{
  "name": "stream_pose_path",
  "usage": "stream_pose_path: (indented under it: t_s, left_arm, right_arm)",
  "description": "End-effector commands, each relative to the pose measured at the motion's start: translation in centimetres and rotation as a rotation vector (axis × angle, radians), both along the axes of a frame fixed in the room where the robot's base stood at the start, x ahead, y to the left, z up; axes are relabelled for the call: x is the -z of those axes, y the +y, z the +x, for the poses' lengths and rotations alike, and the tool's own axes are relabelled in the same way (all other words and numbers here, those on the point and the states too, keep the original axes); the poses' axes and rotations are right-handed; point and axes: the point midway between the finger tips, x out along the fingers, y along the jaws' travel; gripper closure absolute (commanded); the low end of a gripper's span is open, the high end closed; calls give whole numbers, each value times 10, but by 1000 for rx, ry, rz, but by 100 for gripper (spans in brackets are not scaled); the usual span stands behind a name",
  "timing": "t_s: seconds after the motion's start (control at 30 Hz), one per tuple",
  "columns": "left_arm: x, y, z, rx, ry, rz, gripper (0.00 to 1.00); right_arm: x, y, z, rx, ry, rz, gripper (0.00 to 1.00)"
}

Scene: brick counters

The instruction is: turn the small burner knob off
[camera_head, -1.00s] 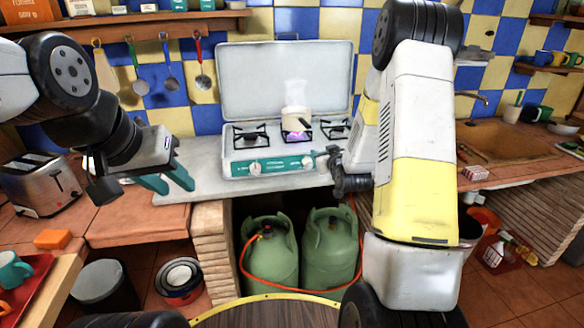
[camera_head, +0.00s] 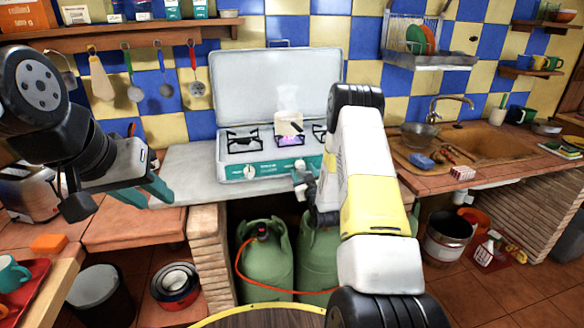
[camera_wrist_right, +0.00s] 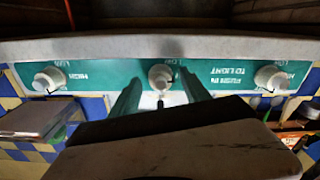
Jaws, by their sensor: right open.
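The white stove with its teal front panel (camera_head: 270,166) stands on the counter, lid up. A violet flame burns on the middle burner (camera_head: 289,139), under a light pot (camera_head: 289,123). In the right wrist view the panel carries three white knobs: left (camera_wrist_right: 48,78), middle (camera_wrist_right: 161,77) and right (camera_wrist_right: 271,78). Which is the small burner's knob I cannot tell. My right gripper (camera_head: 302,183) is open at the panel. In its wrist view its teal fingers (camera_wrist_right: 160,98) are apart on either side of the middle knob; contact cannot be told. My left gripper (camera_head: 157,188) is empty, left of the stove.
Green gas cylinders (camera_head: 264,262) stand below the stove. A toaster (camera_head: 30,195) is at the left, partly behind my left arm. The sink (camera_head: 492,143) is at the right. The counter (camera_head: 190,172) left of the stove is bare. Utensils hang on the wall.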

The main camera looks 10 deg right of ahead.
Motion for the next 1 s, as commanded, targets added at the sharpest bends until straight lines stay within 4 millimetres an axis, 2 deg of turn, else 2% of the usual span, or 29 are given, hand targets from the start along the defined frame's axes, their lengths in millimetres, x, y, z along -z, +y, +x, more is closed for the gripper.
stream_pose_path:
  t_s: [0.1, 0.37, 0.63, 1.0]
  left_arm:
    - [0, 0, 0, 0, 0, 0, 66]
    - [0, 0, 0, 0, 0, 0, 66]
    - [0, 0, 0, 0, 0, 0, 66]
    - [0, 0, 0, 0, 0, 0, 66]
  right_arm:
    - [0, 1, 6, 0, 0, 0, 45]
    - [0, 1, 7, 0, 1, 0, 47]
    - [0, 1, 7, -1, 1, 0, 100]
    - [0, 1, 7, -1, 3, 51, 100]
